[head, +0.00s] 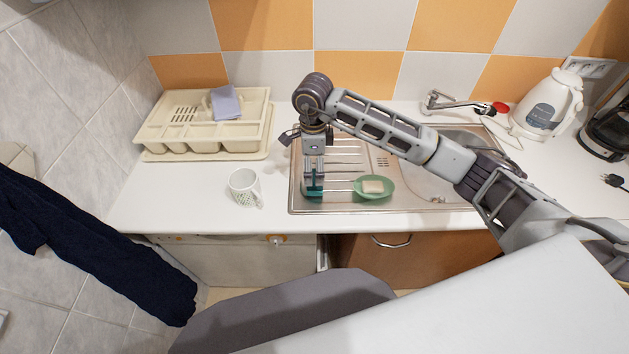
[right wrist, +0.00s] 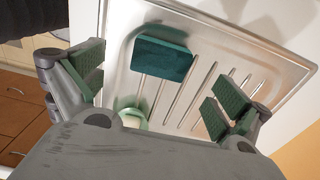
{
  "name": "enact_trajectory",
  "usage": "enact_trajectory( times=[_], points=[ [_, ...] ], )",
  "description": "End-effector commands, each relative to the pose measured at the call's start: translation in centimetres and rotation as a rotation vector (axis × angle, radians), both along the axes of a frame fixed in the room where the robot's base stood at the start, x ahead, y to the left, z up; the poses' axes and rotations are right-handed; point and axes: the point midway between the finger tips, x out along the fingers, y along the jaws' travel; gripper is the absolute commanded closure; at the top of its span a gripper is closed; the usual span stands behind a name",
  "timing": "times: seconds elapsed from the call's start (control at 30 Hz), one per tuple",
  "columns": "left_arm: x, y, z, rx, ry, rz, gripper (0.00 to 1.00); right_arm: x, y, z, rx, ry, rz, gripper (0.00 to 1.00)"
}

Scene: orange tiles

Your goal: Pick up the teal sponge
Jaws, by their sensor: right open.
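The teal sponge (right wrist: 161,59) lies on the ribbed steel drainboard in the right wrist view, towards the top of the picture and between the lines of my fingers. My right gripper (right wrist: 157,90) is open, with green-padded fingers on either side and nothing between them. In the head view my right gripper (head: 314,180) points down over the left part of the drainboard. Teal shows at its fingertips there, but I cannot tell sponge from pads. The sponge looks apart from the fingers. My left gripper is not in view.
A green dish (head: 360,190) with a pale block (head: 373,186) sits right of the gripper on the steel sink unit (head: 425,203). A white mug (head: 243,188) stands to the left. A cream dish rack (head: 200,143) and white kettle (head: 548,105) stand further back.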

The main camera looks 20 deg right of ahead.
Motion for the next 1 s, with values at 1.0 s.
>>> enact_trajectory(
  times=[1.0],
  points=[
    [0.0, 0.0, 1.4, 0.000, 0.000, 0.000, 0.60, 0.0, -0.3, -4.1, 0.001, 0.002, -0.001, 0.00]
  ],
)
